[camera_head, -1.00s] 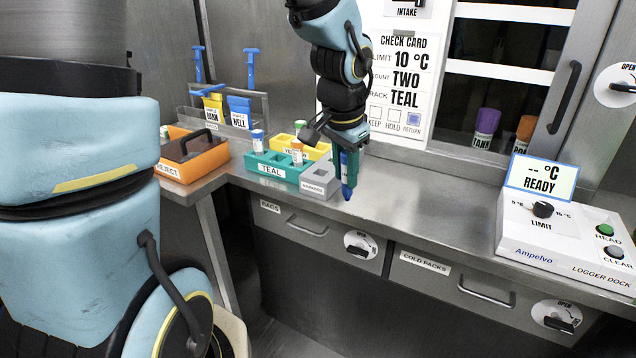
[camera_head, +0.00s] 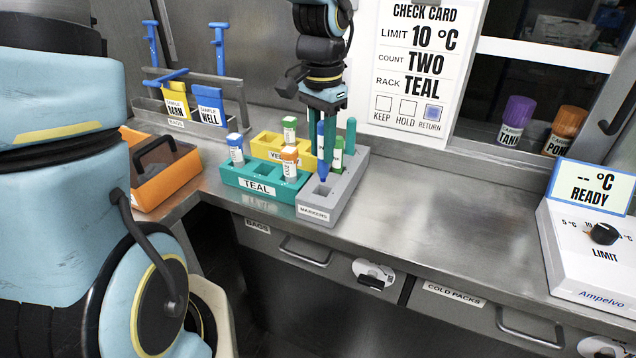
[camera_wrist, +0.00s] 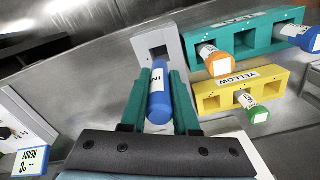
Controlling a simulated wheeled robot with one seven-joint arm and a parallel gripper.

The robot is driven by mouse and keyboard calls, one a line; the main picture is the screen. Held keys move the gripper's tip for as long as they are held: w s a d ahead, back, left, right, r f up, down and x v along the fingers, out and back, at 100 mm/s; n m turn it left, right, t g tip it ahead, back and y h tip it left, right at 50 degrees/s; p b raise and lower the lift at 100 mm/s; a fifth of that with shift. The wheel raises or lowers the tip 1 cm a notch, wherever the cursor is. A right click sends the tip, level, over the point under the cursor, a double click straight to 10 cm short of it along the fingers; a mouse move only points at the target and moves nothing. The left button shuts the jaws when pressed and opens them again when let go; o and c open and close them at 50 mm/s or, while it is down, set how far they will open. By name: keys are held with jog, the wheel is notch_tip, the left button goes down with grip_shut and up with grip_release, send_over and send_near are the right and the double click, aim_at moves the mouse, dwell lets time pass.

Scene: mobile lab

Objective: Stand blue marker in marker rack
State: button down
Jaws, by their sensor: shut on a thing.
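The blue marker (camera_head: 322,170) is upright in my gripper (camera_head: 323,140), its lower end down, above the front part of the grey marker rack (camera_head: 345,200). An open slot shows in the rack just below it. A green marker stands in the rack behind (camera_head: 338,158), partly hidden, and a teal rounded upright shape (camera_head: 351,136) is beside it. In the wrist view my gripper (camera_wrist: 160,100) has its teal fingers on both sides of the blue marker (camera_wrist: 158,92), and the rack (camera_wrist: 168,38) with a square opening lies beyond. Whether the tip touches the rack is unclear.
The teal rack (camera_head: 228,181) and yellow rack (camera_head: 262,140) with vials stand left of the marker rack. An orange tray (camera_head: 165,178) is farther left. The counter to the right is clear up to the logger dock (camera_head: 590,255).

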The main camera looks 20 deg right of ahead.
aim_at(322, 122)
notch_tip(322, 122, down, 8)
jog(key=shift+r, duration=0.25)
jog(key=c, duration=0.7)
grip_release()
jog(key=shift+o, duration=0.2)
notch_tip(322, 122, up, 12)
jog(key=shift+r, duration=0.1)
jog(key=a+f+n, duration=0.2)
jog(key=a+n, duration=0.2)
jog(key=a, duration=0.4)
jog(key=w+a+f+n+t, duration=0.1)
jog(key=a+n, duration=0.3)
jog(key=a, duration=0.4)
jog(key=a+f+n, duration=0.3)
jog(key=a+n, duration=0.1)
jog(key=a, duration=0.5)
jog(key=shift+w+f+t, duration=0.15)
jog(key=shift+f+t, duration=0.05)
jog(key=shift+t, duration=0.1)
